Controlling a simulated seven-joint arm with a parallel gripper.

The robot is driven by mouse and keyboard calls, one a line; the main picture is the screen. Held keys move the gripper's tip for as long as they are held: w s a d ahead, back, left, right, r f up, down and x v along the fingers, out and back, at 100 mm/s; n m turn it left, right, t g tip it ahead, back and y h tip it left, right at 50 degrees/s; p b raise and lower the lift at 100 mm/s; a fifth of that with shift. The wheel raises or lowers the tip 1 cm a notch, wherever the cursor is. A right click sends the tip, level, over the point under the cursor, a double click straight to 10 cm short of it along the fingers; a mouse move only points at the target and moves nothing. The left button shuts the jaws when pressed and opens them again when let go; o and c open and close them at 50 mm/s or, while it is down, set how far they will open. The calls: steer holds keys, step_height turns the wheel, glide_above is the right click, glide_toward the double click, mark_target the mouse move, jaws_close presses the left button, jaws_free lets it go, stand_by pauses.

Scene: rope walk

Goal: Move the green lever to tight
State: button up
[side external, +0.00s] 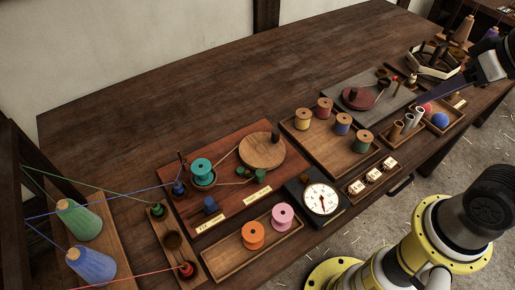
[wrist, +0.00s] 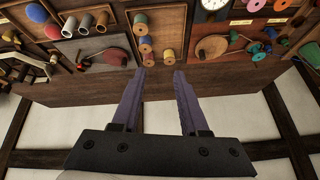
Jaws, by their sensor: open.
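A small dark green knob (side external: 259,175), which looks like the green lever, stands on the reddish board (side external: 228,212) between a wooden disc (side external: 262,151) and a pale label (side external: 257,195). The label text is too small to read. In the wrist view a small green piece (wrist: 233,37) shows beside the disc at upper right. A blue lever (side external: 210,206) stands by the other label (side external: 209,225). My gripper (wrist: 160,72) is open and empty, its purple fingers apart. In the side view it is at far right, well away from the board.
A teal spool (side external: 202,172) stands on the same board. A dial gauge (side external: 321,199) and a tray of spools (side external: 332,150) lie between the board and my gripper. Threads run to pegs at left. The back of the table is clear.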

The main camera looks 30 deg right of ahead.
steer(key=w+a+r+m, duration=0.1)
steer(key=w+a+r, duration=0.2)
steer(key=w, duration=0.5)
steer(key=n+g, duration=0.3)
steer(key=g, duration=0.3)
glide_above(260, 173)
step_height(260, 173, down, 18)
steer(key=shift+w+f, duration=0.1)
steer(key=shift+f, duration=5.15)
